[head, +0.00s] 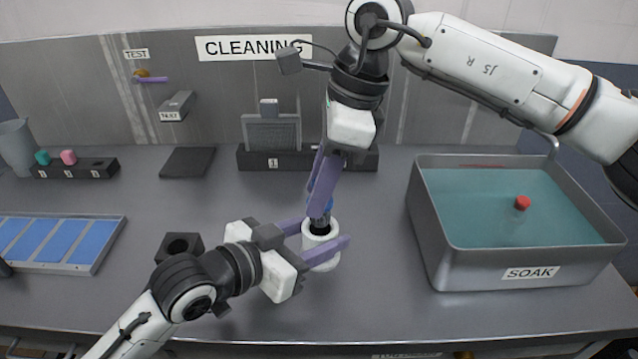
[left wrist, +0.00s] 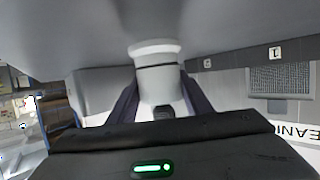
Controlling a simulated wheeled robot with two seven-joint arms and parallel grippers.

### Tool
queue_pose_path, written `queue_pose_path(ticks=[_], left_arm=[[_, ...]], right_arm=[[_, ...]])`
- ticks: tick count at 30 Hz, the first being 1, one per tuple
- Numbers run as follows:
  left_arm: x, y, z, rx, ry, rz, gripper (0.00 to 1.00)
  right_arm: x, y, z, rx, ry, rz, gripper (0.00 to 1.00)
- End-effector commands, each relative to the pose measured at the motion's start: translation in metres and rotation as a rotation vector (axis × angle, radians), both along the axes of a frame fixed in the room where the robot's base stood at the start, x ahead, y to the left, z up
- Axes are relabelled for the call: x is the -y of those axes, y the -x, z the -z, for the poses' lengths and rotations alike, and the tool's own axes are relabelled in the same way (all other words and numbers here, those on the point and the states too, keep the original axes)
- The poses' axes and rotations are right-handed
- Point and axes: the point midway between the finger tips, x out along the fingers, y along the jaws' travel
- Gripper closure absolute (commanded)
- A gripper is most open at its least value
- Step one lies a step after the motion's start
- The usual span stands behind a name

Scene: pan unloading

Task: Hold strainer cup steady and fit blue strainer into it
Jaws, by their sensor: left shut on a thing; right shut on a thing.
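The strainer cup (head: 322,258) is a white cup with a dark opening, near the middle front of the table. My left gripper (head: 318,233) is shut on it, one finger on each side. The cup also shows between the fingers in the left wrist view (left wrist: 158,75). My right gripper (head: 322,198) points down above the cup and is shut on the blue strainer (head: 327,205). Only a little blue shows beside the fingers, with a dark lower part at the cup's mouth. I cannot tell how far it is inside.
A grey tank (head: 428,215) labelled SOAK stands at the right, with liquid and a red-topped object (head: 522,203). A tray with blue panels (head: 100,250) lies at the left. A small dark block (head: 179,246) stands beside my left arm. Racks (head: 250,160) line the back.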

Motion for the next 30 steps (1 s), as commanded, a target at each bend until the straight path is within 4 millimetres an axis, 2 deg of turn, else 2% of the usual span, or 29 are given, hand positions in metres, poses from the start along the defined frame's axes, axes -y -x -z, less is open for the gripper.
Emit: queue_pose_path(ticks=[30], left_arm=[[0.0, 0.0, 0.0, -0.001, -0.001, 0.0, 0.81]], right_arm=[[0.0, 0.0, 0.015, 0.0, 0.0, 0.001, 0.92]])
